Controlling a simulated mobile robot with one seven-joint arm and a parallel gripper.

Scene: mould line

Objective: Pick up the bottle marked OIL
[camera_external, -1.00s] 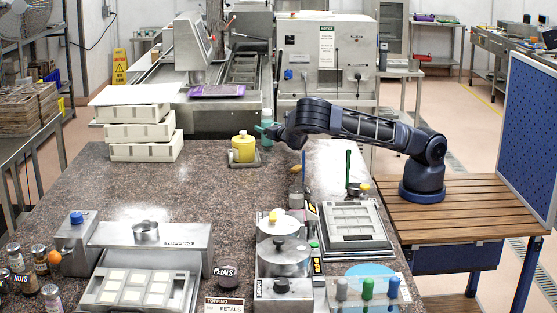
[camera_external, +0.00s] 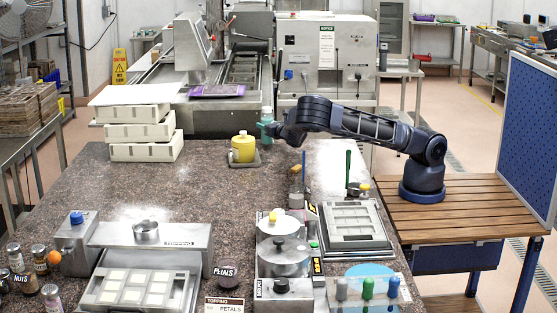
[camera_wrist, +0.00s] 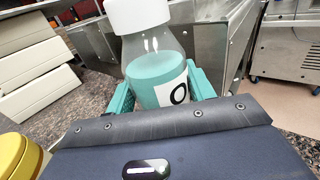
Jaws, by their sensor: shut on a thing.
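A clear bottle with teal liquid and a white cap (camera_wrist: 150,70) stands between the teal fingers of my gripper (camera_wrist: 160,95) in the wrist view. The fingers are shut on it, one on each side. Its white label shows a large black O; the rest of the lettering is turned out of sight. In the external view the bottle (camera_external: 267,117) is small and upright at the arm's end, at the far side of the stone counter. My gripper (camera_external: 269,130) partly hides its lower part there, so I cannot tell whether its base touches the counter.
Stacked white moulds (camera_external: 142,133) are farther left. A steel machine (camera_external: 327,65) rises behind. The counter's middle is clear; topping boxes and pots fill the front.

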